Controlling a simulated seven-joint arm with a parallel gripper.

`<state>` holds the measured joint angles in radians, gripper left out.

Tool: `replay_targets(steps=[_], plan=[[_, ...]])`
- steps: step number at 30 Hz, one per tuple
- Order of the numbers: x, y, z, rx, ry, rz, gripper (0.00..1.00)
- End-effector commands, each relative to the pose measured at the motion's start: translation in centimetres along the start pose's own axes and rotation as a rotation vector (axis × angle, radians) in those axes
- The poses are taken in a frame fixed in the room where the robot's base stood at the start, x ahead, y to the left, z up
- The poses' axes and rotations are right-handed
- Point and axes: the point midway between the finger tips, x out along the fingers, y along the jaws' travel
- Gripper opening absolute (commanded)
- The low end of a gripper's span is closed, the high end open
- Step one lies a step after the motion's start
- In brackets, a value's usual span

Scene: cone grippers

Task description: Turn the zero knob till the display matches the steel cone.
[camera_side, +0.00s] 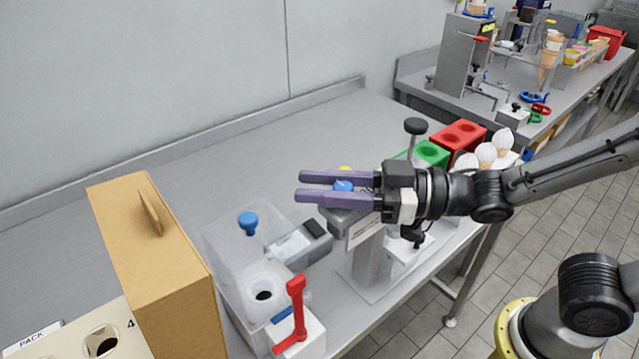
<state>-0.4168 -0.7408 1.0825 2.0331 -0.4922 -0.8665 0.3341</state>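My gripper (320,187) has two purple fingers pointing left, with a gap between them. A blue knob (343,186) shows at the gap, partly hidden by the fingers; I cannot tell whether they touch it. A grey unit with a pale display (293,244) lies left of and below the fingers; its reading is too small to make out. Another blue knob (248,222) stands at the back of a translucent box (236,258). A black knob (415,126) stands behind my wrist. I cannot make out a steel cone or which knob is the zero knob.
A red lever (297,312) stands at the bench's front edge. A tall cardboard box (155,260) is at left. Green (431,153) and red (458,138) holders and white-topped cones (486,155) stand behind my wrist. The back left bench is clear.

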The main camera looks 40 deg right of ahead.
Motion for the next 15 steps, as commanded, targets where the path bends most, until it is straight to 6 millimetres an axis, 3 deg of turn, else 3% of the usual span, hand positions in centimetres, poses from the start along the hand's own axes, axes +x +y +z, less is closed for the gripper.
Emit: replay_targets(steps=[1, 5, 15], plan=[[-0.01, 0.0, -0.01, 0.0, 0.0, 0.0, 0.21], [-0.02, 0.0, -0.01, 0.0, 0.0, 0.0, 0.0], [0.06, 0.05, -0.07, -0.004, 0.003, -0.034, 0.0]])
